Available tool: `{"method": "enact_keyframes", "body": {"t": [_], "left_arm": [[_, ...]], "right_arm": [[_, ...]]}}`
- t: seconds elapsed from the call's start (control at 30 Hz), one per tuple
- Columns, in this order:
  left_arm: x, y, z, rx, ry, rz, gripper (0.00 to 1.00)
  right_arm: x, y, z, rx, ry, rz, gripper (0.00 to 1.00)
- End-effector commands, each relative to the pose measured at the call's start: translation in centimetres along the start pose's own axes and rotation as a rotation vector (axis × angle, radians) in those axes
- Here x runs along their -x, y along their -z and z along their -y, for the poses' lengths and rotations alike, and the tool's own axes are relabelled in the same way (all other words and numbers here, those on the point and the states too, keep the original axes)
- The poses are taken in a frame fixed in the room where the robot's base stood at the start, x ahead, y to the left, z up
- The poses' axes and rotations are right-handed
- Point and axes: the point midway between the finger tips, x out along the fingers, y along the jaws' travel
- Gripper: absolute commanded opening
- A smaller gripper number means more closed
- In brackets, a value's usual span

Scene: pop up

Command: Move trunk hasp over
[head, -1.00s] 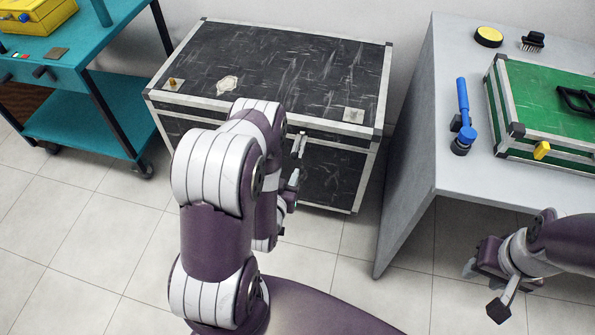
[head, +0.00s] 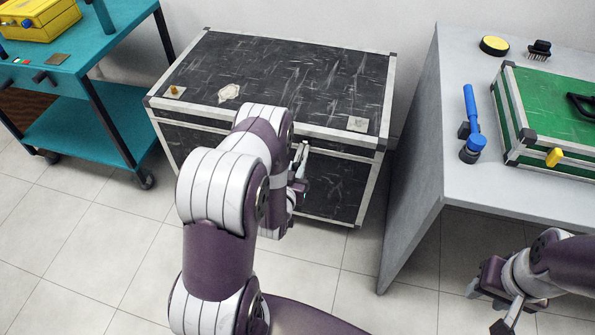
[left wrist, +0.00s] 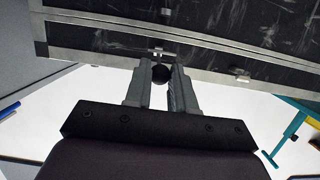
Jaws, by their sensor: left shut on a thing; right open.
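The black trunk (head: 270,75) with metal edging stands closed against the wall. Its metal hasp (head: 302,150) is at the front, near the lid seam; it also shows in the left wrist view (left wrist: 158,51). My left gripper (head: 301,178) is at the trunk's front, just below the hasp's upper part. In the left wrist view its fingers (left wrist: 160,72) are shut on a dark round knob at the hasp's end. My forearm hides part of the trunk front. My right gripper (head: 487,295) is open and empty, at the lower right, away from the trunk.
A grey table (head: 418,190) stands right of the trunk, with a green case (head: 555,110), a blue tool (head: 471,115), a yellow round pad (head: 494,45) and a brush. A teal cart (head: 85,125) stands left. Tiled floor in front is clear.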

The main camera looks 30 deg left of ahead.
Motion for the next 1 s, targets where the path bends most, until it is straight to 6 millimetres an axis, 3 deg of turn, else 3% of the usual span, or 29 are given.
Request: {"method": "enact_keyframes", "body": {"t": [0.23,0.67,1.0], "left_arm": [[-0.5,-2.3,0.0,0.000,0.000,0.007,0.07],[-0.5,-2.6,0.0,0.000,0.000,0.008,0.07],[-1.7,-4.6,0.0,0.000,-0.001,0.008,0.07]], "right_arm": [[-1.8,-0.2,0.0,0.000,0.000,0.000,0.43],[-1.9,-0.2,0.0,0.000,0.000,0.000,0.43],[-3.9,-0.5,0.0,0.000,0.000,0.000,0.43]]}}
